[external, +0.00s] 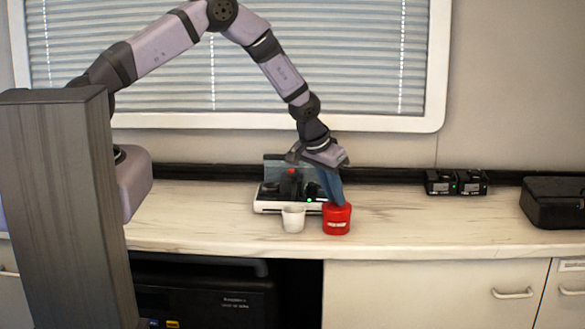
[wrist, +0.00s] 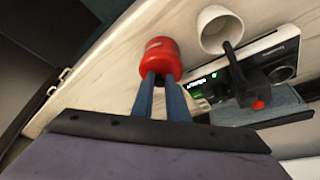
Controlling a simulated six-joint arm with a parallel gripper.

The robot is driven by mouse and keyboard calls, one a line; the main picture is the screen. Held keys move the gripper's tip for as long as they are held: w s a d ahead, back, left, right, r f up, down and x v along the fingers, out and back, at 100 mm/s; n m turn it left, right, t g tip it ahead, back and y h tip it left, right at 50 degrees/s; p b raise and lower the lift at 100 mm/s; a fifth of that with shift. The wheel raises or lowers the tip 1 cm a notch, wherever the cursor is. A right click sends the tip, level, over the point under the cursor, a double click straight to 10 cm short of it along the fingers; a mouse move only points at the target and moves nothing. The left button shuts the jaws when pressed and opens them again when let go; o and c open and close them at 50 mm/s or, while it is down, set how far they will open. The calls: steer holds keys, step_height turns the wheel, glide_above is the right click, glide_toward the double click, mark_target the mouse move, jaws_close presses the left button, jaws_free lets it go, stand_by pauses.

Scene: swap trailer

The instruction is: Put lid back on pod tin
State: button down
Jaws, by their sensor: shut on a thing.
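The red pod tin (external: 337,225) stands upright on the counter, a pale label on its front. It also shows in the wrist view (wrist: 158,48). My gripper (external: 334,203) points down at the tin's top, its blue fingers close together. In the wrist view my gripper (wrist: 161,80) is shut at the red top. The lid appears to be between the fingertips, at or on the tin. Lid and tin look the same red, and I cannot make out the seam or whether the lid is fully seated.
A white cup (external: 293,219) stands just left of the tin. A coffee machine (external: 270,207) with a red button sits behind the cup. The counter right of the tin is clear.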

steer(key=c, duration=1.2)
jaws_free()
steer(key=shift+r, duration=0.1)
step_height(320, 180, up, 7)
steer(key=p, duration=0.4)
steer(key=shift+c, duration=0.5)
jaws_close()
steer(key=shift+f, duration=0.3)
stand_by(1.0)
